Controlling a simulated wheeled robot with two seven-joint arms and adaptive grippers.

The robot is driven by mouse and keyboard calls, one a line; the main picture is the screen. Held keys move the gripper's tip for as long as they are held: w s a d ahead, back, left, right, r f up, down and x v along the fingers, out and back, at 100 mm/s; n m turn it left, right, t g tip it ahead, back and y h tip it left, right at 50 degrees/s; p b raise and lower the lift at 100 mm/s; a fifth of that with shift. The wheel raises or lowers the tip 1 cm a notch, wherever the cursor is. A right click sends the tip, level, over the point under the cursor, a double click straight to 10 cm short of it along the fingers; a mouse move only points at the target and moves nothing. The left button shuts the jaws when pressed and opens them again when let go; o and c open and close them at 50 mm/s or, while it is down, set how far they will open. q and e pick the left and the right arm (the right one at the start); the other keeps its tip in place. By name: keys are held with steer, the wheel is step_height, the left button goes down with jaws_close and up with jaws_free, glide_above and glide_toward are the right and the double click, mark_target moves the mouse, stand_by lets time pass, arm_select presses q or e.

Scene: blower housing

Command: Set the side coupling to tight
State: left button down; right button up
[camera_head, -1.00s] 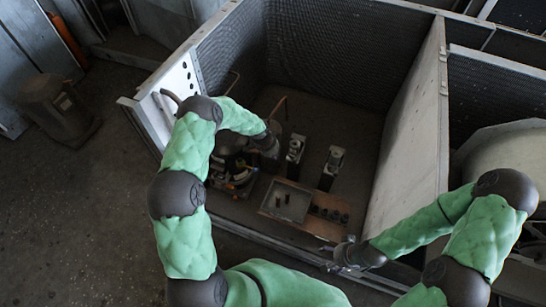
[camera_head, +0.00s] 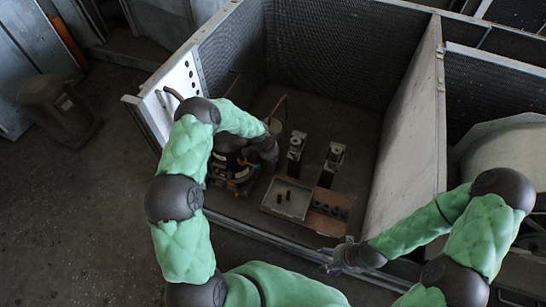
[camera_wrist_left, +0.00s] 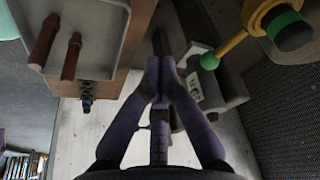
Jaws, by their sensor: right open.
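The task's side coupling cannot be picked out for certain. Two upright grey-and-black fittings, a left one (camera_head: 296,150) and a right one (camera_head: 332,163), stand on the housing floor. My left gripper (camera_head: 270,166) points down just left of the left fitting. In the left wrist view my left gripper (camera_wrist_left: 160,70) has its fingertips together, in line with a dark bar (camera_wrist_left: 161,42); whether they grip it is unclear. Beside them is a grey labelled block (camera_wrist_left: 213,85) and a yellow lever (camera_wrist_left: 234,42) with a green knob. My right gripper (camera_head: 334,259) is open near the front edge.
A tray (camera_head: 288,211) with two brown pegs lies beside a brown board (camera_head: 330,212) with several dark knobs. A round dark unit (camera_head: 232,160) stands left. The white perforated panel (camera_head: 180,85) and right partition (camera_head: 408,140) bound the space.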

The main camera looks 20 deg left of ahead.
arm_select(q)
steer(key=s+d+p+v, duration=0.1)
steer(key=p+v, duration=0.3)
steer(key=v, duration=0.6)
steer(key=shift+d, duration=0.65)
arm_select(e)
steer(key=r, duration=0.4)
steer(key=shift+s, duration=0.25)
arm_select(q)
steer(key=shift+s, duration=0.1)
steer(key=s+d+f+n, duration=0.2)
steer(key=s+d+n, duration=0.1)
steer(key=s, duration=0.6)
steer(key=s+d+f+n+g+h, duration=0.1)
steer(key=s+d+n, duration=0.3)
steer(key=s, duration=0.5)
steer(key=s+d+f+n+g, duration=0.1)
steer(key=s+d+f+n, duration=0.2)
steer(key=s, duration=0.7)
steer(key=shift+d+f+h, duration=0.4)
steer(key=shift+d+f, duration=0.15)
steer(key=shift+d, duration=0.85)
